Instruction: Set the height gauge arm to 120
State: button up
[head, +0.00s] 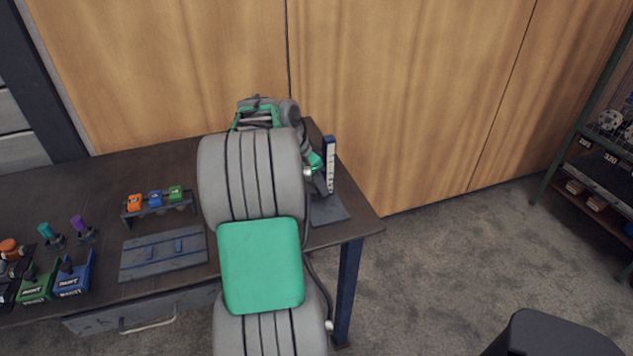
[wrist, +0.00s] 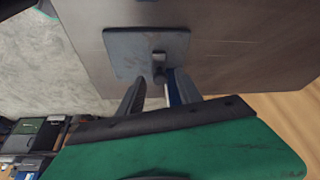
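The height gauge (head: 330,165) stands at the right end of the table. It is an upright blue post with a white scale on a flat grey base plate (head: 328,210). The scale numbers are too small to read. In the wrist view the base plate (wrist: 125,45) lies beyond the fingers, and a strip of the blue and white post (wrist: 173,90) shows beside the right finger. A dark grey piece, seemingly the gauge arm (wrist: 160,70), shows at the gap between the fingertips. My gripper (wrist: 160,82) is open around that gap; contact cannot be told. My arm mostly hides it in the head view.
A wooden wall (head: 400,90) stands behind. A shelf (head: 590,160) is far right.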

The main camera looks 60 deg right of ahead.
grip_shut()
dwell(1.2)
